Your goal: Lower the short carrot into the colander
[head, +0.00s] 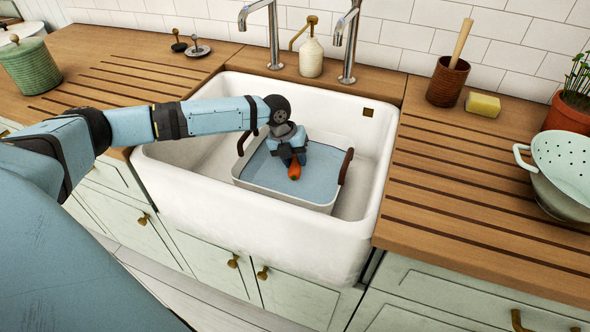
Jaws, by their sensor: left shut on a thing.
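The short carrot (294,172) is small and orange. My left gripper (291,158) is shut on it and holds it over a light tub (285,197) with brown handles that stands in the white sink and looks filled with bluish water. Whether the carrot touches the water I cannot tell. The pale green colander (566,165), with holes in its side and a loop handle, stands on the right wooden counter, well apart from the gripper. Its inside is partly cut off by the picture edge. My right gripper is not in view.
The white sink (262,235) has raised walls around the tub. Two taps (349,45) and a soap bottle (311,57) stand behind it. A brown pot (447,82) with a wooden handle, a yellow sponge (482,104) and a potted plant (572,112) stand at the right back. The right counter's front is clear.

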